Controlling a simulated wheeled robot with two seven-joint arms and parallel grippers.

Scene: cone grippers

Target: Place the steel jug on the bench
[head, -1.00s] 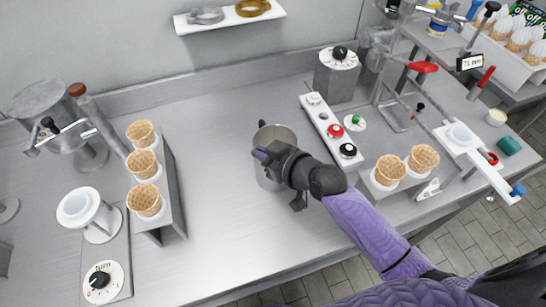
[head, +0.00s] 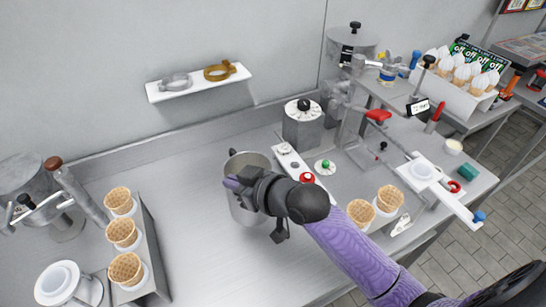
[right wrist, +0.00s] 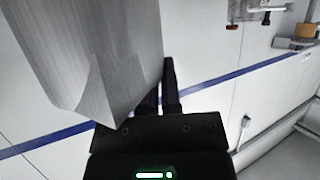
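The steel jug (head: 248,212) is upright in the middle of the head view, its round open rim facing up. My right gripper (head: 240,184) is at its upper side and appears shut on it. In the right wrist view the jug (right wrist: 95,50) fills the upper left as a large grey surface against the gripper fingers (right wrist: 170,88); one finger is mostly hidden behind it. The bench (head: 190,215) is a grey metal top under the jug. I cannot tell whether the jug's base touches it. My left gripper is not in view.
Cones in a holder (head: 152,235) stand on the left. A dial box (head: 303,128), a button panel (head: 285,151) and cones (head: 361,214) are close on the right. A white wall shelf (head: 198,82) hangs behind. The bench between the cone holder and the jug is clear.

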